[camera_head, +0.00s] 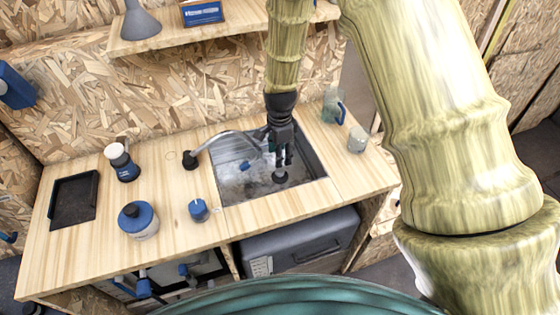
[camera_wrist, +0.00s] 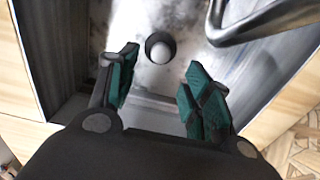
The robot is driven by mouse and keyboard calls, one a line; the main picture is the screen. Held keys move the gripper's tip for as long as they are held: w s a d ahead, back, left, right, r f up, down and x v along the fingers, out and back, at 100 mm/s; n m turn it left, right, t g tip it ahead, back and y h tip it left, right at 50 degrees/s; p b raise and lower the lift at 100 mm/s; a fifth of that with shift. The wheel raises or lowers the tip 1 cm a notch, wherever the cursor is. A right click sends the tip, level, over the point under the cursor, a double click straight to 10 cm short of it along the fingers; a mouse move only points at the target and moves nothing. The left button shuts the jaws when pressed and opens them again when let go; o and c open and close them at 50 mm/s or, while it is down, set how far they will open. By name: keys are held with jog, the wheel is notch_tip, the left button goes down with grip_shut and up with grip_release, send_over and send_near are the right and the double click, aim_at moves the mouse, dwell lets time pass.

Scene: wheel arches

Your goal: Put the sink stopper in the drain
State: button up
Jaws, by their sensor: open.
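The sink (camera_head: 228,186) is a grey metal basin set in the wooden counter. My gripper (camera_head: 283,161) points down into it; in the wrist view the fingers (camera_wrist: 162,66) are apart with nothing between them. A small dark round piece (camera_head: 280,176) sits on the basin floor just below the fingertips. In the wrist view it is a dark ring with a pale grey rounded top (camera_wrist: 160,52), just beyond the fingertips and apart from them. It looks like the stopper at the drain, but I cannot tell how it is seated.
The curved faucet (camera_head: 222,138) reaches over the basin close to my gripper, at upper right in the wrist view (camera_wrist: 270,20). A blue cup (camera_head: 198,210), a blue-topped jar (camera_head: 138,220) and a black tray (camera_head: 73,200) stand to the left. Clear cups (camera_head: 357,139) stand to the right.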

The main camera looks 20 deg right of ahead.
jog(key=shift+r, duration=1.4)
